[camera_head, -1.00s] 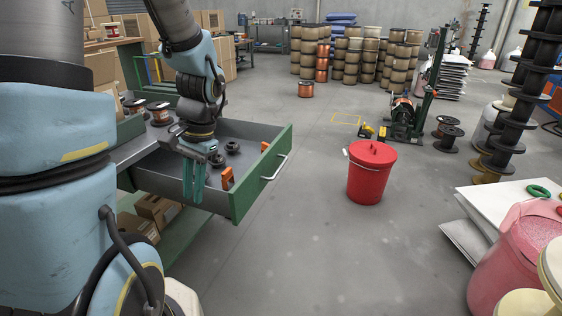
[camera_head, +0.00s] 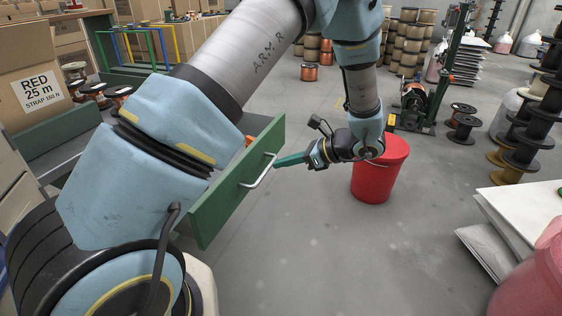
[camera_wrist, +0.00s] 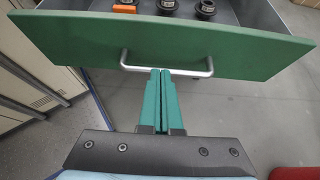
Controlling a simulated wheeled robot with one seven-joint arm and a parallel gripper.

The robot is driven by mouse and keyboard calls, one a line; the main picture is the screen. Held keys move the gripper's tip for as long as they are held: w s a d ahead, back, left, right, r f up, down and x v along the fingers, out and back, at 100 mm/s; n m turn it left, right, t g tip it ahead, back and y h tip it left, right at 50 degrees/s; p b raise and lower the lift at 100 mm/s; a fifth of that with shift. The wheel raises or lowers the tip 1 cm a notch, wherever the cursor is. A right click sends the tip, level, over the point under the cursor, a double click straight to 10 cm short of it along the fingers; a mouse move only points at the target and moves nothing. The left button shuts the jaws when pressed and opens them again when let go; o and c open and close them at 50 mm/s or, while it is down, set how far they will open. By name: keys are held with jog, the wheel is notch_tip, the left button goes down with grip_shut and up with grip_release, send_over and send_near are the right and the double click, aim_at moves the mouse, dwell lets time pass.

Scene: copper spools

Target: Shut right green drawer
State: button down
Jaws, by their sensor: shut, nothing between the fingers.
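The green drawer (camera_head: 222,205) stands pulled out from the bench, with a silver bar handle (camera_head: 260,172) on its front. In the wrist view the green drawer front (camera_wrist: 230,50) spans the picture, and its handle (camera_wrist: 190,72) lies just beyond my fingertips. My gripper (camera_head: 278,163) is outside the drawer, in front of its face, pointing at it beside the handle. The green fingers (camera_wrist: 160,72) are shut together and empty. Whether the tips touch the handle or front cannot be told. Most of the drawer's inside is hidden by my arm in the head view.
In the wrist view, an orange piece (camera_wrist: 125,9) and several black parts (camera_wrist: 206,8) lie inside the drawer. A red lidded bucket (camera_head: 375,178) stands on the floor behind my wrist. White sheets (camera_head: 520,215) lie at the right. The floor before the drawer is clear.

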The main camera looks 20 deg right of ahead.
aim_at(251, 171)
jog(key=x, duration=0.8)
jog(key=shift+s+p, duration=0.1)
jog(key=shift+p, duration=0.25)
jog(key=shift+a, duration=0.1)
jog(key=w+a+b, duration=0.2)
jog(key=w+a, duration=0.6)
jog(key=a, duration=0.3)
jog(key=w+a+b, duration=0.2)
jog(key=w+a, duration=0.6)
jog(key=a, duration=0.3)
jog(key=w+a+b, duration=0.2)
jog(key=w+a, duration=0.7)
jog(key=a, duration=0.2)
jog(key=shift+w+a+r, duration=0.15)
jog(key=shift+a, duration=0.15)
